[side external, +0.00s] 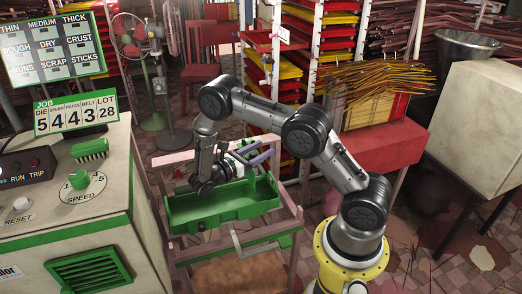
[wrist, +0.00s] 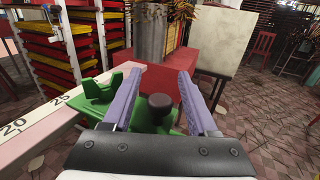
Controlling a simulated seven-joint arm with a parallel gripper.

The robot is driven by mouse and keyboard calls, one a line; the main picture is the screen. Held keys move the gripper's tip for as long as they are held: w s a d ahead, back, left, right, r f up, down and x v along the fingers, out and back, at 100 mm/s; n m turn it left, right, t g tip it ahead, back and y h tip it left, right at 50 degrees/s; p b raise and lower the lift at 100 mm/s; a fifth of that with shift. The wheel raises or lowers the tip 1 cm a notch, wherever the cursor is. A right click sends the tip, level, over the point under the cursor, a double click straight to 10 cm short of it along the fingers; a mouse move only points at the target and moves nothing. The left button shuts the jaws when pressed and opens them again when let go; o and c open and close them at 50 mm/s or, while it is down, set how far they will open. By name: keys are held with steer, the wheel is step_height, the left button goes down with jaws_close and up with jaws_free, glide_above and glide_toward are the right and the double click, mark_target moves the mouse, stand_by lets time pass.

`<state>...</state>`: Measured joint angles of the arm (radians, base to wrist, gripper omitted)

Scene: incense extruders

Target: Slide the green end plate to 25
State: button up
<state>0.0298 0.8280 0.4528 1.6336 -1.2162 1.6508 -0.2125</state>
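The green end plate (wrist: 98,88) shows in the wrist view as a green piece at the rail's edge, with more green below a dark round knob (wrist: 160,108). The pale rail (wrist: 40,118) carries a scale with 20 and 25 readable. The green piece sits along the rail beyond the 25 mark; its exact reading cannot be told. My gripper (wrist: 158,88) has two lavender fingers, spread apart on either side of the knob with gaps showing. In the side view my gripper (side external: 257,156) is over the back of a green trough (side external: 225,211); the knob is not distinct there.
A green-trimmed machine (side external: 75,220) stands at the left with a job sign (side external: 75,114). A red table (side external: 385,145) with incense sticks stands behind my arm. Racks of trays (side external: 318,50) rise behind. A pink-and-white frame (side external: 290,205) surrounds the trough.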

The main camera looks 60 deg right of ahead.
steer(key=v, duration=1.2)
